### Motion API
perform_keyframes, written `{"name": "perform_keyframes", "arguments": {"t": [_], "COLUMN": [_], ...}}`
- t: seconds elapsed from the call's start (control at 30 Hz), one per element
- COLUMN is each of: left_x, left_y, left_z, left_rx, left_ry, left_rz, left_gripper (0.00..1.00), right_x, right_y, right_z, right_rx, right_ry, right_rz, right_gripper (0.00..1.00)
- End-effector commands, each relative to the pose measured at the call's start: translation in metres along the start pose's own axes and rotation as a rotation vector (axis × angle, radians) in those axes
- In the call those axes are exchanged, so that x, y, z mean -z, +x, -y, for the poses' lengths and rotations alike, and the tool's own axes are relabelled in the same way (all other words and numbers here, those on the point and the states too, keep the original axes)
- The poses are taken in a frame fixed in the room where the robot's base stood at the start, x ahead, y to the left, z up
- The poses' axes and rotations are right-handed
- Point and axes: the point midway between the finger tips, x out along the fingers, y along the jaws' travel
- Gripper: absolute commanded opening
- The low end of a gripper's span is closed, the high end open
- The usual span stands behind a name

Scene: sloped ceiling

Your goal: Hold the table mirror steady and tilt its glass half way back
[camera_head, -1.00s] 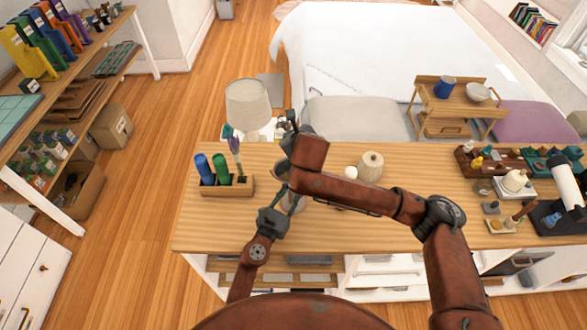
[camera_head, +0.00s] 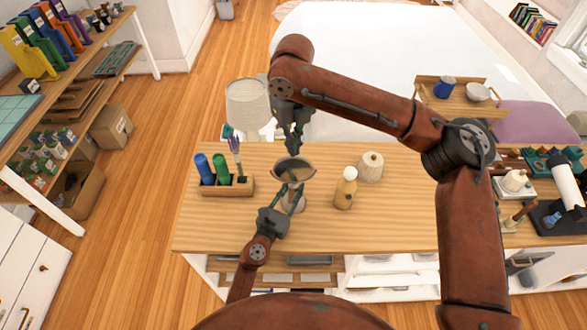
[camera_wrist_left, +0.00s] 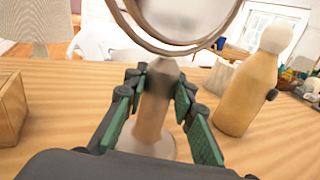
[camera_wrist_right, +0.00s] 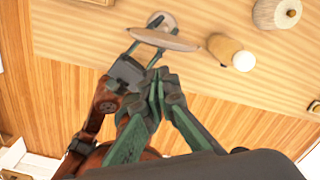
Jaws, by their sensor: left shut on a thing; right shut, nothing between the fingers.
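The table mirror has a round glass (camera_head: 293,173) in a brown frame on a slim stand (camera_head: 299,204), upright near the front of the wooden table. My left gripper (camera_head: 291,194) is shut on the stand below the glass; the left wrist view shows its fingers around the stem (camera_wrist_left: 153,92) and the frame (camera_wrist_left: 182,47) above. My right gripper (camera_head: 293,148) is shut and empty, just behind and above the glass's far edge. The right wrist view shows its closed fingertips (camera_wrist_right: 157,77) near the mirror frame (camera_wrist_right: 165,40); I cannot tell if they touch.
A bottle (camera_head: 345,190) and a lidded wooden jar (camera_head: 370,167) stand right of the mirror. A wooden holder (camera_head: 227,187) with blue and green items stands left. A white lamp (camera_head: 248,105) is behind. Bare tabletop (camera_head: 410,205) lies further right.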

Motion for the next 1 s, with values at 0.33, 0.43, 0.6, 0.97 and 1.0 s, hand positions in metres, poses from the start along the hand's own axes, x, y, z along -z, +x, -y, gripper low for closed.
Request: {"name": "perform_keyframes", "arguments": {"t": [0.33, 0.43, 0.6, 0.97, 1.0], "left_x": [0.001, 0.001, 0.001, 0.001, 0.001], "left_y": [0.000, 0.000, 0.000, 0.000, 0.000], "left_z": [0.000, 0.000, 0.000, 0.000, 0.000], "left_rx": [0.000, 0.000, 0.000, 0.000, 0.000], "left_ry": [0.002, 0.002, 0.002, 0.002, 0.002], "left_rz": [-0.001, -0.001, -0.002, -0.002, -0.002], "left_gripper": [0.00, 0.00, 0.00, 0.00, 0.00], "right_x": [0.001, 0.001, 0.001, 0.001, 0.001], "right_y": [0.038, 0.051, 0.069, 0.079, 0.079], "right_z": [0.001, 0.001, 0.000, 0.000, 0.000], "right_rx": [-0.001, -0.002, -0.004, -0.002, -0.002], "right_ry": [0.002, 0.002, 0.001, 0.001, 0.001], "right_rz": [-0.004, -0.003, -0.004, -0.002, -0.002], "right_gripper": [0.00, 0.00, 0.00, 0.00, 0.00]}}
